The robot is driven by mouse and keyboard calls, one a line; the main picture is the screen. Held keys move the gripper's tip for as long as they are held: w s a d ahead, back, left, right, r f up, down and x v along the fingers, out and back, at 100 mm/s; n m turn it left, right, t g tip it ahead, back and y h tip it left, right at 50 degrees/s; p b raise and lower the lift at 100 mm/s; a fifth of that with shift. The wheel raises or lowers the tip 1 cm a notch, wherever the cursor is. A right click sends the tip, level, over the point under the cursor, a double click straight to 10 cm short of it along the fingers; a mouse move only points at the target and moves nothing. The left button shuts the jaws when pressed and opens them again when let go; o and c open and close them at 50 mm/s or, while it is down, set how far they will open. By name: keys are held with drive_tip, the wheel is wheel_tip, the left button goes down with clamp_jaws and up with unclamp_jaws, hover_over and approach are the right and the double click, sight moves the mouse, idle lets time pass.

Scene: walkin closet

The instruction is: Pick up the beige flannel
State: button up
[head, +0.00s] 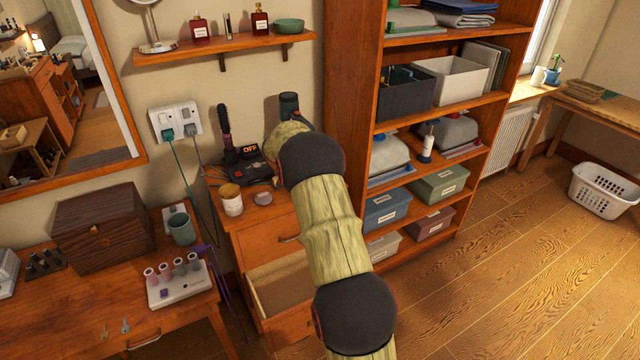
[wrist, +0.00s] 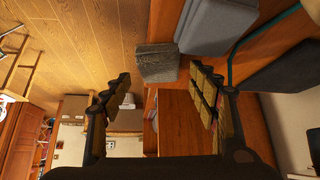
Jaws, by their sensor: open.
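I cannot make out the beige flannel for certain in either view. In the wrist view a grey-brown, rough-textured block-like thing (wrist: 157,62) lies just past my fingertips; I cannot tell whether it is the flannel. My gripper (wrist: 163,98) is open, its two padded fingers wide apart. Orange-brown wood (wrist: 182,122) shows between them and nothing is held. In the head view my arm reaches toward the dresser and the shelf unit, and my gripper is hidden behind it.
The shelf unit (head: 345,90) holds grey bins, folded cloths and labelled boxes. The dresser (head: 262,238) has an open lower drawer (head: 290,285). A hair brush (head: 225,125), black device (head: 250,165) and lidded jar (head: 231,199) stand on it.

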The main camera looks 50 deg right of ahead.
idle(0.3)
drive_tip(key=v, duration=1.2)
drive_tip(key=shift+o, duration=0.3)
